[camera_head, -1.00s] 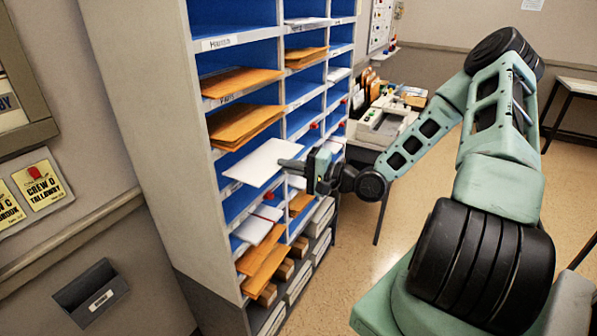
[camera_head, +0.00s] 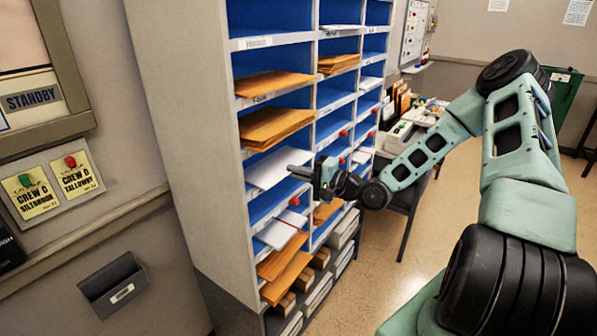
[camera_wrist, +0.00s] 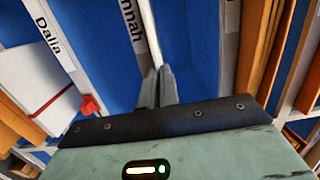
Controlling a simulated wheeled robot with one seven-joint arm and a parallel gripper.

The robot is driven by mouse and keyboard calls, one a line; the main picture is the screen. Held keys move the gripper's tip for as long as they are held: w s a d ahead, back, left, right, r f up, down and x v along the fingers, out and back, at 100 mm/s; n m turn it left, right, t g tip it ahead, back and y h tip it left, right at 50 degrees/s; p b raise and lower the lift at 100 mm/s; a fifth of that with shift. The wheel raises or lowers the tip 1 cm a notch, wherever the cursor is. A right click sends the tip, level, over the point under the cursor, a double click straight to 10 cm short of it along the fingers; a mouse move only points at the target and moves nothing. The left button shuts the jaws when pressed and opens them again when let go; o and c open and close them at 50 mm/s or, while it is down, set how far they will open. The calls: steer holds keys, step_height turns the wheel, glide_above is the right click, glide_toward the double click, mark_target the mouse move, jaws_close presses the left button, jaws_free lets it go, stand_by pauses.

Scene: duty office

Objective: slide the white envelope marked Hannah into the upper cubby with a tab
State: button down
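The white envelope (camera_head: 272,168) lies flat and reaches into a left-column cubby, with its near part sticking out past the shelf front. In the wrist view it shows edge-on as a thin white strip (camera_wrist: 151,35). My gripper (camera_head: 299,172) is at the envelope's near right edge. In the wrist view my gripper (camera_wrist: 155,88) has its fingers close together around that strip. A label ending in "nnah" (camera_wrist: 133,20) is on the board just left of the strip. The name on the envelope is not readable.
An orange envelope stack (camera_head: 272,127) overhangs in the cubby above. A higher cubby label (camera_head: 258,42) also reads Hannah.

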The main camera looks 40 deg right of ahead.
steer(key=c, duration=1)
jaws_free()
steer(key=shift+f, duration=0.4)
steer(key=a+p+v, duration=0.1)
steer(key=v, duration=0.9)
steer(key=shift+s+f+p, duration=0.15)
steer(key=shift+s+p, duration=0.1)
steer(key=shift+p, duration=0.05)
steer(key=shift+a, duration=0.15)
stand_by(0.6)
